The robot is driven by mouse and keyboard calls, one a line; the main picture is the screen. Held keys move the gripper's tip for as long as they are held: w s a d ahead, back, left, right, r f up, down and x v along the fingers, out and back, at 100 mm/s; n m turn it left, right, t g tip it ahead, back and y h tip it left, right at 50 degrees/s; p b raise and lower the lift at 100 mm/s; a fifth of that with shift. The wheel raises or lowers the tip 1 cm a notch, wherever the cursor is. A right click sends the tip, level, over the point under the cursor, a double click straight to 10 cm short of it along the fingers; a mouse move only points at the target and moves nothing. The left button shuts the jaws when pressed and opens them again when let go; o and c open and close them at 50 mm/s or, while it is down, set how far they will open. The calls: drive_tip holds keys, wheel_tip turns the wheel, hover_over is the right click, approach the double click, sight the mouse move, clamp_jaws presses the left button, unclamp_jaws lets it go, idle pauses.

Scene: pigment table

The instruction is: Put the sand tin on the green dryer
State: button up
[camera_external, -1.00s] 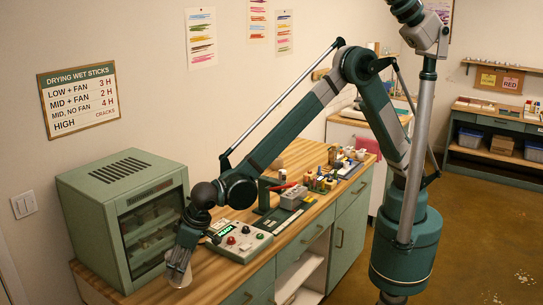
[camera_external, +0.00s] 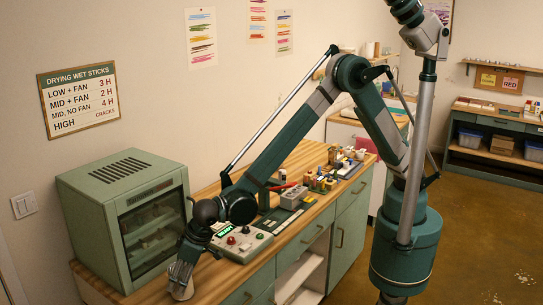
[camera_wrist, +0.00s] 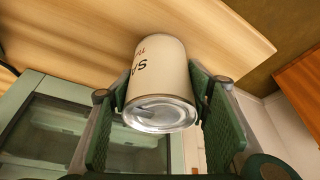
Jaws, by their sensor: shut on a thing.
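My gripper (camera_wrist: 162,125) is shut on the sand tin (camera_wrist: 158,75), a cream cylinder with dark lettering, partly hidden, and a metal rim. In the wrist view its two green fingers press on the tin's sides. In the external view the gripper is low at the bench's front left, and the tin (camera_external: 181,289) shows under its fingers. I cannot tell whether the tin touches the bench. The green dryer (camera_external: 88,203), a box with a vented top and glass door, stands left of the gripper. Its bare top (camera_external: 122,170) is higher than the gripper.
The wooden bench (camera_external: 215,273) runs back to the right. A control panel (camera_external: 241,243) with knobs and a lit display is right of the gripper. Several small jars and pots crowd the bench farther back. A drying sign (camera_external: 78,98) hangs on the wall.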

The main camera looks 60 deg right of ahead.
drive_tip(key=shift+f, duration=0.2)
drive_tip(key=shift+f, duration=0.15)
drive_tip(key=o, duration=1.2)
drive_tip(key=shift+c, duration=0.2)
drive_tip(key=v, duration=1.2)
drive_tip(key=shift+p, duration=0.4)
